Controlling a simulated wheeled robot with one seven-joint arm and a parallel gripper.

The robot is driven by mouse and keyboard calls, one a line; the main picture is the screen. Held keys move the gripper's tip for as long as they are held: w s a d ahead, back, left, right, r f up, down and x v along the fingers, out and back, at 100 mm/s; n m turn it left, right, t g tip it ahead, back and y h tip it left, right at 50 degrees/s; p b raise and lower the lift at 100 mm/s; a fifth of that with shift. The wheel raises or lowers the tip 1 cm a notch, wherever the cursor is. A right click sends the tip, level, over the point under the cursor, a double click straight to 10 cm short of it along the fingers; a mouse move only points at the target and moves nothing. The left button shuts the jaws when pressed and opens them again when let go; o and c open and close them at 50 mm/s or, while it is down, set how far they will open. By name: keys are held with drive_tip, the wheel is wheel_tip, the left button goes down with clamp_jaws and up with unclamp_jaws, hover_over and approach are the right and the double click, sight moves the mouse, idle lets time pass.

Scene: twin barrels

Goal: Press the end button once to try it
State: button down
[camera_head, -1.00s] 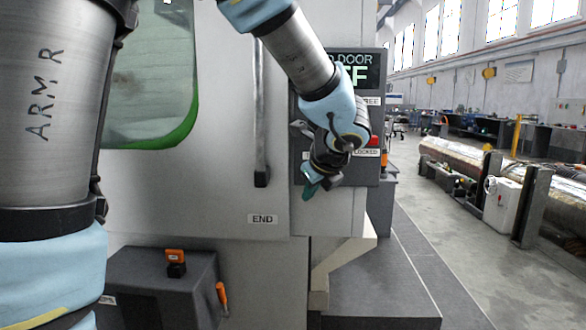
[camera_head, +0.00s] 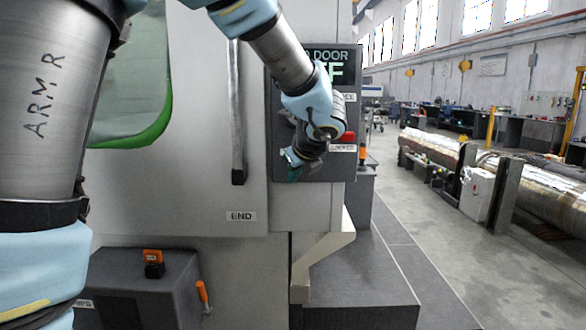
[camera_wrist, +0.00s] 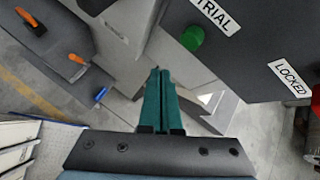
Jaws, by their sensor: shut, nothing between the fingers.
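An END label (camera_head: 241,216) sits low on the grey machine front; I see no button beside it. My gripper (camera_head: 291,165) is in front of the lower part of the dark control panel (camera_head: 347,112), up and right of that label. In the wrist view my gripper's teal fingers (camera_wrist: 160,78) are together and empty. A green button (camera_wrist: 192,38) stands out under a TRIAL label (camera_wrist: 216,12), just beyond and right of the fingertips, apart from them. A LOCKED label (camera_wrist: 290,79) is further right. My arm hides part of the panel in the head view.
A long door handle (camera_head: 236,115) runs down the machine left of the panel. A dark box (camera_head: 130,285) with orange-handled parts (camera_head: 203,292) stands low at the left. A dark step (camera_head: 365,290) lies below the panel. The aisle floor at right is clear.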

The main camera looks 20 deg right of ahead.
drive_tip(key=shift+w+d+p, duration=0.15)
drive_tip(key=shift+w+d, duration=0.15)
drive_tip(key=shift+w, duration=0.35)
drive_tip(key=shift+w+d+p, duration=0.15)
drive_tip(key=shift+w+d, duration=0.15)
drive_tip(key=shift+w, duration=0.35)
drive_tip(key=shift+w+d+p, duration=0.15)
drive_tip(key=shift+w+d, duration=0.15)
drive_tip(key=shift+w, duration=0.35)
drive_tip(key=shift+w, duration=0.1)
idle(0.5)
drive_tip(key=shift+w+d, duration=0.15)
drive_tip(key=shift+w, duration=0.1)
drive_tip(key=shift+w+d+p, duration=0.25)
drive_tip(key=shift+w+p, duration=0.1)
drive_tip(key=shift+w, duration=0.25)
idle(0.9)
drive_tip(key=shift+s+a, duration=0.1)
drive_tip(key=shift+s, duration=0.1)
drive_tip(key=shift+s+a+b, duration=0.35)
drive_tip(key=shift+s+b, duration=0.05)
drive_tip(key=shift+s, duration=0.35)
drive_tip(key=s, duration=0.1)
drive_tip(key=s+a+b, duration=0.1)
drive_tip(key=s, duration=0.1)
drive_tip(key=s+a, duration=0.1)
drive_tip(key=shift+s, duration=0.3)
